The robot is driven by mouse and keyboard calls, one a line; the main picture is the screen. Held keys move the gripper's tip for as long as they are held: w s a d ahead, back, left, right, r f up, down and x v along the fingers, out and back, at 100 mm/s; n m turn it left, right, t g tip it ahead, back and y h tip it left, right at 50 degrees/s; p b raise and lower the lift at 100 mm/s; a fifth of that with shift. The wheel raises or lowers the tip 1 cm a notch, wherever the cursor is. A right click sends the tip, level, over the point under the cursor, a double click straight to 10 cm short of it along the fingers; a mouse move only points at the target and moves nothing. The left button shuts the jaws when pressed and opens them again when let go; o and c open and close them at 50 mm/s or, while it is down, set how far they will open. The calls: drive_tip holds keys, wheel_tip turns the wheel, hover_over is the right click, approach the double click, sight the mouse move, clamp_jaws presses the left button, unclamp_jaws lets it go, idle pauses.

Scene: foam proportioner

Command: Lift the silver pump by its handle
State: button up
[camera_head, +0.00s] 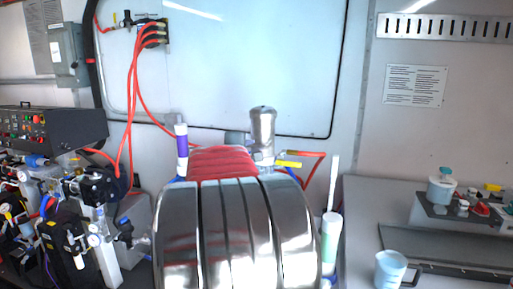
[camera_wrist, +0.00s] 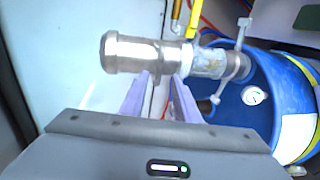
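The silver pump (camera_head: 263,132) stands upright behind a large shiny metal body in the head view. Its lower part is hidden there. In the wrist view the silver pump (camera_wrist: 135,52) appears as a thick cylinder lying across the picture, joined to a pale fitting at right. My gripper (camera_wrist: 163,76) has two purple fingers apart, with a gap between them. The fingertips are close to the pump's silver body; whether they touch it I cannot tell. Nothing is clearly held between them. The gripper does not clearly show in the head view.
A yellow-handled valve (camera_wrist: 190,18) is near the pump. Red hoses (camera_head: 134,85) hang at left. A control box (camera_head: 52,126) is at left, and a counter with a cup (camera_head: 390,268) at right.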

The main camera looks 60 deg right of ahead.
sight(255, 147)
drive_tip(key=shift+x, duration=4.2)
clamp_jaws()
